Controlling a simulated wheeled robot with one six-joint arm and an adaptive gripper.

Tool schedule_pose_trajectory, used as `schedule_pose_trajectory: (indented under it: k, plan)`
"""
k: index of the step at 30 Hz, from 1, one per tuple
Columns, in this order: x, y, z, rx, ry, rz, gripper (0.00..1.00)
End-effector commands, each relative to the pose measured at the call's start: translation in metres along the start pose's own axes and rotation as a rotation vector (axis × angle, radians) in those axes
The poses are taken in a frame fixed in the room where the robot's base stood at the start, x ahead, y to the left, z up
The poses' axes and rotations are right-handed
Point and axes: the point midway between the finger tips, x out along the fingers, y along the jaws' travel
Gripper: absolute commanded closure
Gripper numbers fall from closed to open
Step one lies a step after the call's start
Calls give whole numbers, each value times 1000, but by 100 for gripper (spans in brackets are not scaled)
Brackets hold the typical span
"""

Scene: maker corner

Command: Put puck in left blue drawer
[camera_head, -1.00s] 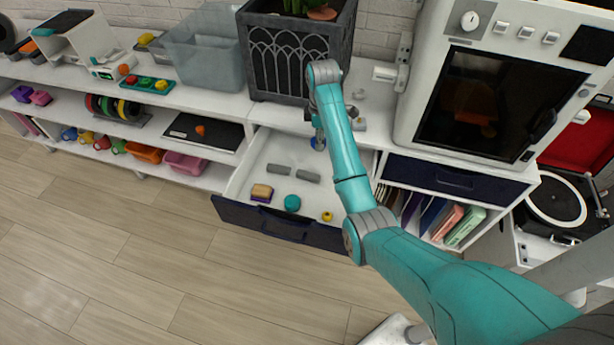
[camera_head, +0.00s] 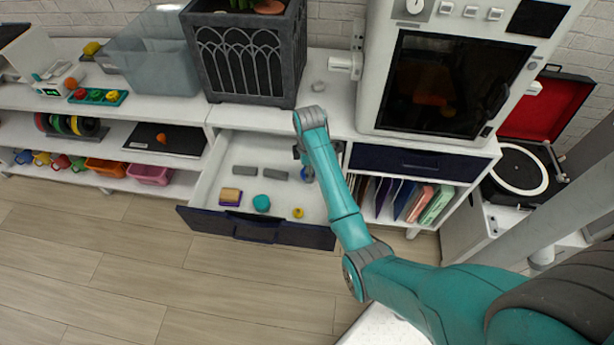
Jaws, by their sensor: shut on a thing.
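The left blue drawer (camera_head: 257,229) is pulled open, its dark blue front facing the floor side and its white inside showing. My gripper (camera_head: 306,165) is over the back right part of the open drawer, mostly hidden behind my arm. It is shut on a small blue thing (camera_head: 308,174), which seems to be the puck; only part of it shows. I cannot tell whether it touches the drawer floor.
In the drawer are a tan and purple block (camera_head: 231,196), a teal round thing (camera_head: 261,203), a small yellow thing (camera_head: 298,213) and two grey bars (camera_head: 275,174). A dark planter (camera_head: 245,60) and a white oven-like machine (camera_head: 440,85) stand above. The right drawer (camera_head: 420,162) is shut.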

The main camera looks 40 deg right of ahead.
Motion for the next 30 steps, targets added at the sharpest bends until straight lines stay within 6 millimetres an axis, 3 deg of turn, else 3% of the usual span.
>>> schedule_pose_trajectory:
  k: [9,20,21,23,30]
  plan:
    - [35,0,0,0,0,-2,85]
    - [39,0,0,0,0,-1,85]
    - [38,0,0,0,0,-1,41]
    - [38,0,0,0,0,-1,26]
    - [38,0,0,0,0,-1,26]
